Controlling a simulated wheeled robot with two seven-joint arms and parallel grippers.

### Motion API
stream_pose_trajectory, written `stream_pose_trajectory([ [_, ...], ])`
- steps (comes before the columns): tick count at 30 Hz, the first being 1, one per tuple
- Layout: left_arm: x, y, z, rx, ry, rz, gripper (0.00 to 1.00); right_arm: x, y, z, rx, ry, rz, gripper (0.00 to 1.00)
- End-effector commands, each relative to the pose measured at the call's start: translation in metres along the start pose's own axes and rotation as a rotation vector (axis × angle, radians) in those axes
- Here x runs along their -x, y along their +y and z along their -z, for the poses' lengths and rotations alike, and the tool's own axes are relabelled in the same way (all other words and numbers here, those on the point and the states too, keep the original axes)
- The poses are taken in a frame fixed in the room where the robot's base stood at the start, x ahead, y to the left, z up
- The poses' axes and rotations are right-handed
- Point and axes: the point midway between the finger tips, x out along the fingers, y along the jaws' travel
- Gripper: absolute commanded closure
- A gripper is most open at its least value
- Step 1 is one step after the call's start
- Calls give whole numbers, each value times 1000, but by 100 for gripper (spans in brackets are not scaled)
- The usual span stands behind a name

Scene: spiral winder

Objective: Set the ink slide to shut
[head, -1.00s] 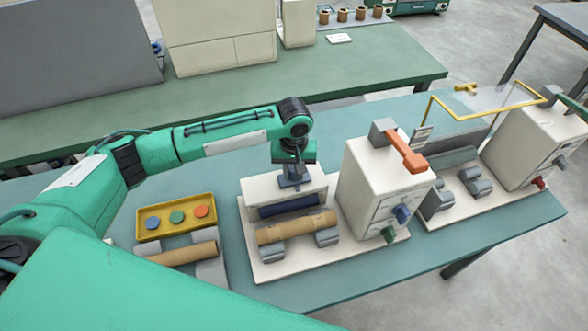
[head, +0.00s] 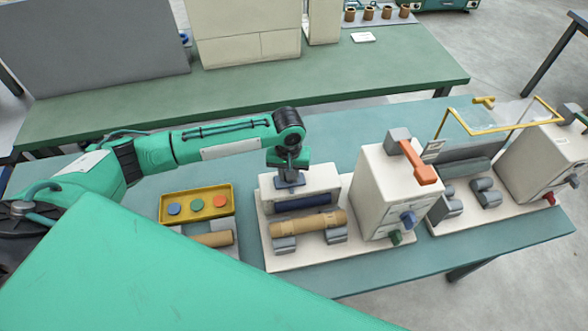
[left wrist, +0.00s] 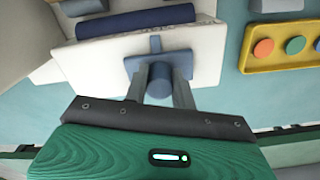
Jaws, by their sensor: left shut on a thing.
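The ink slide (head: 291,184) is a blue-grey plate with a round knob on top of a white box, above a dark blue roller (head: 302,203). In the left wrist view the slide's plate (left wrist: 181,64) sits toward the box end nearer the yellow tray. My left gripper (head: 289,176) comes down on it from above. In the left wrist view its two fingers (left wrist: 159,86) are shut on the slide's knob (left wrist: 160,78). My right gripper is in neither view.
A brown tube (head: 308,223) lies on grey rollers before the box. A tall white housing (head: 376,190) with an orange lever (head: 418,162) stands right. A yellow tray (head: 168,215) with coloured discs is left. A second machine (head: 540,165) stands far right.

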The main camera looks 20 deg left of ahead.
Motion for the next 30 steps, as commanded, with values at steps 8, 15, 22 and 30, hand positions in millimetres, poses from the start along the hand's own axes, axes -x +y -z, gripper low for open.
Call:
stream_pose_trajectory([
  [8,0,-3,1,3,1,7,58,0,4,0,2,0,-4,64],
  [15,0,-2,1,2,1,5,52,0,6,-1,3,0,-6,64],
  [22,11,-1,1,2,3,3,52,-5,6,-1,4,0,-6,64],
  [30,67,-2,1,2,5,1,52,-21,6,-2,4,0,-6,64],
])
